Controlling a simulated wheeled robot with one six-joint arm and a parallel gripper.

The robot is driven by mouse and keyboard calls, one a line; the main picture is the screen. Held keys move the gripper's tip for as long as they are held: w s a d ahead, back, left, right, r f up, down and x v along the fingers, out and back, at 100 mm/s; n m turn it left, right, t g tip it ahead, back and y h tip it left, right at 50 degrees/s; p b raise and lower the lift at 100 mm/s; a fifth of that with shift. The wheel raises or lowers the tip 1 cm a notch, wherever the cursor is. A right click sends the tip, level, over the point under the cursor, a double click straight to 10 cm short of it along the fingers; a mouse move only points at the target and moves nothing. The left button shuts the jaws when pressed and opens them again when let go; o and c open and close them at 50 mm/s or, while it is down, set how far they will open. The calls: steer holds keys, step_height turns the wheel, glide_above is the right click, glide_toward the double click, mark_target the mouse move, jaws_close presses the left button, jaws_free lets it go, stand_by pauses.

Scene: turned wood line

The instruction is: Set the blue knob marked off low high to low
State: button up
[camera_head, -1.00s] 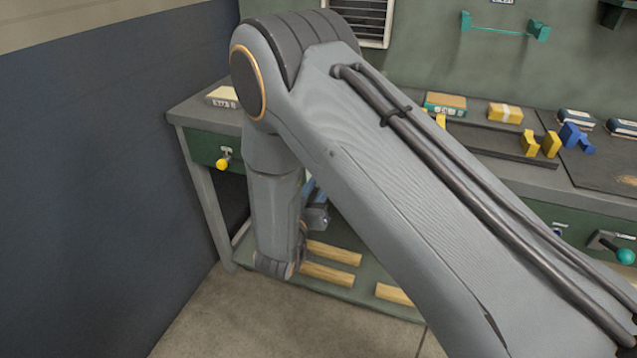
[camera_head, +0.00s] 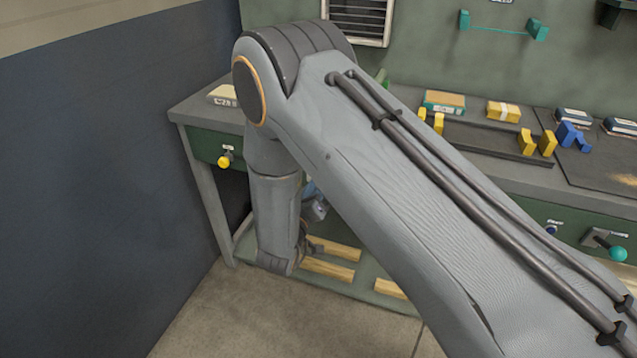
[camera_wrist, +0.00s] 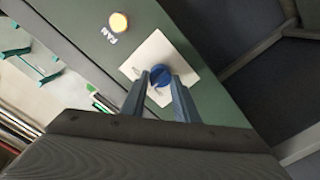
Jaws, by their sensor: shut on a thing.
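The blue knob (camera_wrist: 161,74) sits on a pale square plate (camera_wrist: 147,51) on the green bench front in the wrist view. The plate carries small marks that are too small to read here. My gripper (camera_wrist: 160,84) is at the knob, with its two fingers on either side of it, shut on it. The fingers cover part of the knob and plate. In the head view my arm hides this knob and most of my gripper.
In the head view, a yellow knob (camera_head: 224,162), a small blue knob (camera_head: 551,229) and a teal-ended lever (camera_head: 617,253) are on the bench front. Wood bars (camera_head: 327,268) lie on the lower shelf.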

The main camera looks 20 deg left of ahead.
steer(key=o, duration=1.1)
steer(key=shift+c, duration=0.2)
steer(key=shift+s, duration=0.15)
steer(key=s+b, duration=0.1)
steer(key=s, duration=0.6)
steer(key=shift+s+a, duration=0.3)
steer(key=shift+a, duration=0.05)
